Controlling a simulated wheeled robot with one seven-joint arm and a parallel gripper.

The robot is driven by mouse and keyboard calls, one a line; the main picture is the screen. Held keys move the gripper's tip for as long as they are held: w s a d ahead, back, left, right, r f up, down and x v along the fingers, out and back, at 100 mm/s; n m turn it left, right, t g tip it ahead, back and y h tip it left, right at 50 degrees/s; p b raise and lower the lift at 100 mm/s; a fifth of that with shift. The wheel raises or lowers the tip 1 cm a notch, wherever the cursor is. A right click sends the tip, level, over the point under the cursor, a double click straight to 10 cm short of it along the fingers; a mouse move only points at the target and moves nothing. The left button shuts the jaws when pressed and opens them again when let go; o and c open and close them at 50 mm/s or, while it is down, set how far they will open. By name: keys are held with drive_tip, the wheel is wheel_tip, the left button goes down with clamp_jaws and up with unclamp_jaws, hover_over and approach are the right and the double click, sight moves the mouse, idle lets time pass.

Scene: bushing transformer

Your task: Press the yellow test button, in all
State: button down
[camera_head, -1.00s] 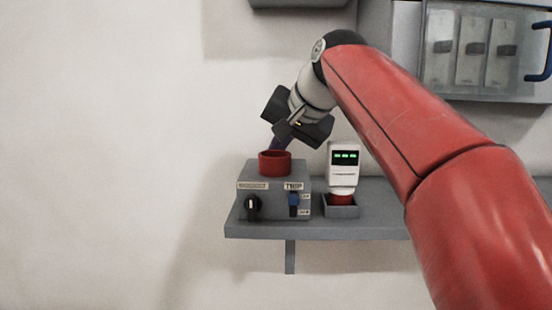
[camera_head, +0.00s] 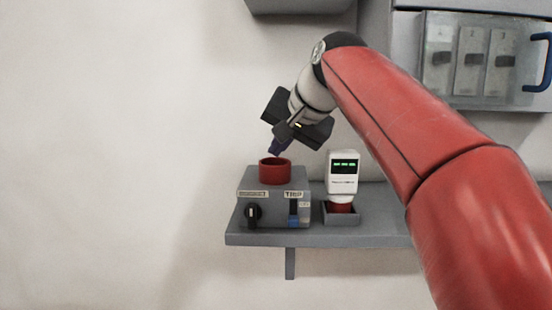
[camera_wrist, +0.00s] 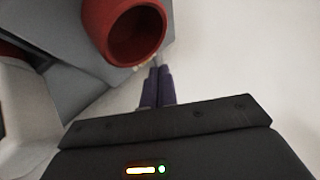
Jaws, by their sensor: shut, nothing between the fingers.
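A grey box (camera_head: 272,187) stands on the shelf with a red round collar (camera_head: 275,171) on top. The collar (camera_wrist: 138,38) shows its hollow inside in the wrist view; no yellow button is visible in it. On the box's front are a black knob (camera_head: 252,213) and, below a TRIP label, a blue lever (camera_head: 294,221) in its low position. My gripper (camera_head: 273,152) is shut and empty, its dark purple fingertips just above the collar. In the wrist view my gripper (camera_wrist: 160,72) points beside the collar's lower right rim.
A white device (camera_head: 343,172) with three green lights stands in a grey holder (camera_head: 341,218) right of the box. The grey shelf (camera_head: 370,233) runs along the wall. A cabinet with several switches (camera_head: 472,58) hangs upper right. The wall to the left is clear.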

drive_tip(key=shift+r, duration=0.1)
wheel_tip(320, 180, up, 5)
drive_tip(key=p, duration=0.5)
idle(0.8)
